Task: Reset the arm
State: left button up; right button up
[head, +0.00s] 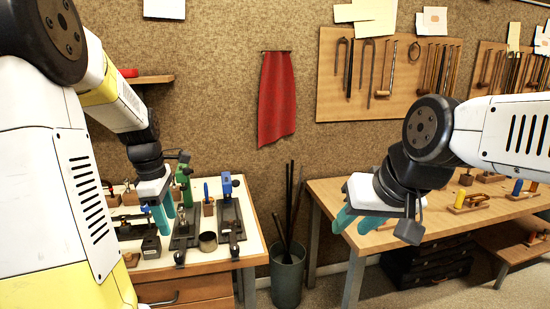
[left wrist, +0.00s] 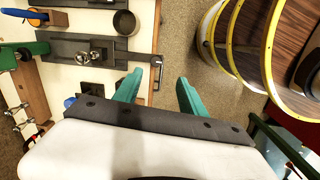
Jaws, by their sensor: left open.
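My left arm comes in from the left in the head view. Its gripper (head: 164,214) points down above the left workbench (head: 258,244), with teal fingers apart and nothing between them. In the left wrist view the open left gripper (left wrist: 157,88) is above the bench edge, one finger over the bench side and one over the floor side. My right gripper (head: 354,222) hangs over the near left part of the right workbench (head: 320,190). Its teal fingers are apart and I see nothing held.
The left bench carries a blue-topped tool (head: 225,184), a dark round cup (head: 208,241) and several fixtures. A bin (head: 287,280) with dark rods stands between the benches. A red cloth (head: 277,100) and a tool board (head: 400,80) hang behind.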

pick_arm(q)
jog(key=s+d+r+m+t, duration=0.2)
jog(key=s+d+r+m, duration=0.2)
jog(key=s+d+m, duration=0.2)
jog(key=s+d+r+m+t+h, duration=0.1)
jog(key=s+d+r+m+t, duration=0.2)
jog(key=m, duration=1)
jog(key=s+d+r, duration=0.2)
jog(key=s+d, duration=0.2)
jog(key=s, duration=0.2)
jog(key=shift+s+d+r+m, duration=0.2)
jog(key=shift+s+m, duration=0.2)
